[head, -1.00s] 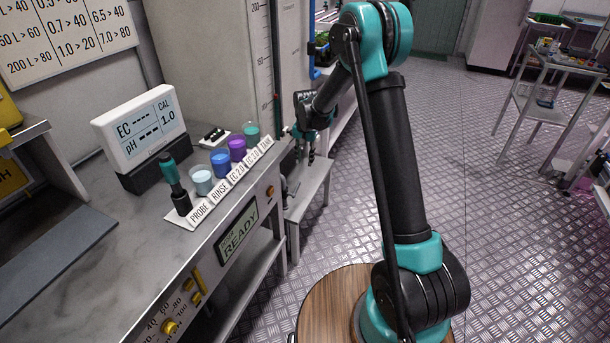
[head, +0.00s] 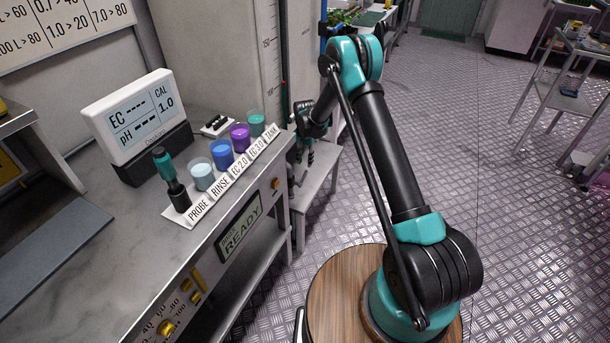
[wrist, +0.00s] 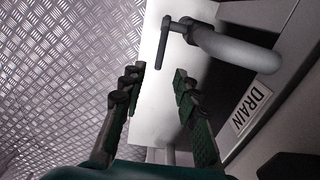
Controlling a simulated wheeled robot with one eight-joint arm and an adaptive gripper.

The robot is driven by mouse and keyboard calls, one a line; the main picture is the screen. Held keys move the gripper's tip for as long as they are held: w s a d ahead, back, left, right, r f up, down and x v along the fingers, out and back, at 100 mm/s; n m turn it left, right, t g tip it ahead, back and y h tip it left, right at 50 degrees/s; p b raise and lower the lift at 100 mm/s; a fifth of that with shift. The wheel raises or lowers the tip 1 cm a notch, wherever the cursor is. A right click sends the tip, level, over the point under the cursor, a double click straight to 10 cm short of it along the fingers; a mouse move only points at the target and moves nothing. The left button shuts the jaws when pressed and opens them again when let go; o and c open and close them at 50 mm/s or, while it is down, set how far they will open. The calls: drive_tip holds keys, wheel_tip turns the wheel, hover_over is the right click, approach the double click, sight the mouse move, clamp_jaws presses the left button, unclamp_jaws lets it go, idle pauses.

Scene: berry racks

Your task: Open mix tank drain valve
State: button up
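The drain valve handle (wrist: 161,45), a dark lever, shows in the wrist view at the top centre. It joins a grey curved drain pipe (wrist: 232,50). A white DRAIN label (wrist: 252,108) is on the dark face to the right. My gripper (wrist: 158,88) is open in the wrist view, its two green-padded fingers apart with nothing between them. The handle lies ahead of the fingertips and apart from them. In the head view my gripper is small, beside the bench end and above a low grey stand (head: 318,180); the valve cannot be made out there.
The steel bench (head: 90,245) with an EC/pH meter (head: 140,118), a probe and several coloured cups stands on the left. A tall tank with a scale (head: 262,50) rises behind.

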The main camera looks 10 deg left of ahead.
sight(305, 173)
wheel_tip(305, 173, down, 9)
drive_tip(key=shift+r, duration=0.1)
idle(0.4)
clamp_jaws()
